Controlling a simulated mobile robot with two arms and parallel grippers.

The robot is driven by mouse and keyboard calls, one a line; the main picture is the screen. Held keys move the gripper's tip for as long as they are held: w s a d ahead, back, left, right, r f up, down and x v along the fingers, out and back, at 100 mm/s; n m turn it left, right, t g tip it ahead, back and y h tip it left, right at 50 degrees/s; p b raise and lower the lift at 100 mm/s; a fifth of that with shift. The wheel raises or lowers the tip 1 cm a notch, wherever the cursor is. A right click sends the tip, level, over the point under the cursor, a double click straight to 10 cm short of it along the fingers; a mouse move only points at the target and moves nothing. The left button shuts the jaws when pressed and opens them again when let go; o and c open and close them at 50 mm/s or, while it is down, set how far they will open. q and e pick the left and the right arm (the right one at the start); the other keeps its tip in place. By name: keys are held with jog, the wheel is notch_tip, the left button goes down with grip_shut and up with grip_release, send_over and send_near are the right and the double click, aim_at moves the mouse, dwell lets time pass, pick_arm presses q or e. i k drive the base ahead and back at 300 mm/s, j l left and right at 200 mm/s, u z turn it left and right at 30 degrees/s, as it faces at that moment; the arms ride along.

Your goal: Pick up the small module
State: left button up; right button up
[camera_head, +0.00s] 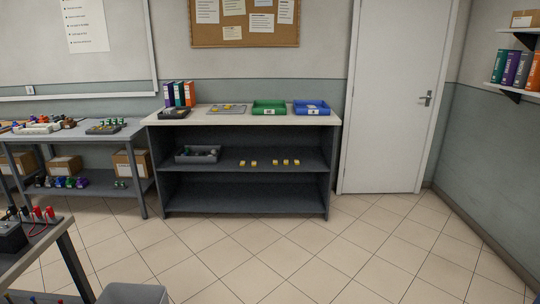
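Several small yellow blocks (285,162) lie in a loose row on the middle shelf of the dark grey shelf unit (325,160). They are too small to tell whether one of them is the small module. A grey bin (198,154) with small dark and greenish items stands to their left on the same shelf. Flat trays with small parts stand on the unit's pale top. Neither of my grippers is in view.
A green tray (270,107) and a blue tray (311,107) stand on the unit's top. Grey workbenches (150,184) with parts and boxes are at left. A table with red-tipped leads (44,214) and a grey bin (134,293) are near lower left. The tiled floor (330,250) is clear.

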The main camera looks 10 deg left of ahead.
aim_at(170, 111)
jog(key=i+u, duration=0.25)
jog(key=i, duration=1.85)
jog(key=i+u, duration=0.2)
jog(key=i, duration=0.3)
jog(key=i+l+u, duration=0.15)
jog(key=i, duration=0.3)
jog(key=i+l+u, duration=0.2)
jog(key=i, duration=0.3)
jog(key=i+l+u, duration=0.2)
jog(key=i, duration=0.3)
jog(key=i+j+u, duration=0.15)
jog(key=i+j, duration=0.15)
jog(key=i+j+u, duration=0.1)
jog(key=i+j, duration=0.2)
jog(key=i, duration=0.2)
jog(key=i+j+u, duration=0.15)
jog(key=i, duration=0.3)
